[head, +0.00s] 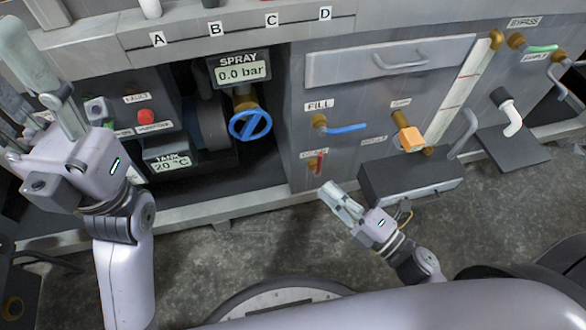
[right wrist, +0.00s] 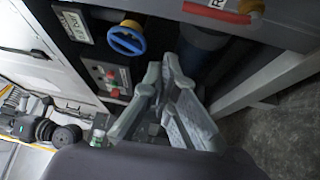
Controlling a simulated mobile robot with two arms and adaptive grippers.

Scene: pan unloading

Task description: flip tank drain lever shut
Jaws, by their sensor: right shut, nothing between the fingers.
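The red lever (head: 319,163), the likely drain lever, is on the grey front panel, below the blue FILL lever (head: 345,128). It points roughly downward in the head view, beside a small label too blurred to read. In the right wrist view the red lever (right wrist: 218,14) lies along the top edge, next to a partly cut-off label. My right gripper (head: 329,190) is shut and empty, just below and right of the red lever, apart from it. Its fingers (right wrist: 166,62) also show in the wrist view. My left gripper (head: 28,55) is raised at the far left; its opening is unclear.
An orange-handled valve (head: 408,138) and a dark box (head: 408,188) jutting from the panel are right of the red lever. A blue handwheel (head: 250,125) is left, under the SPRAY display (head: 240,72). The floor (head: 270,245) before the panel is clear.

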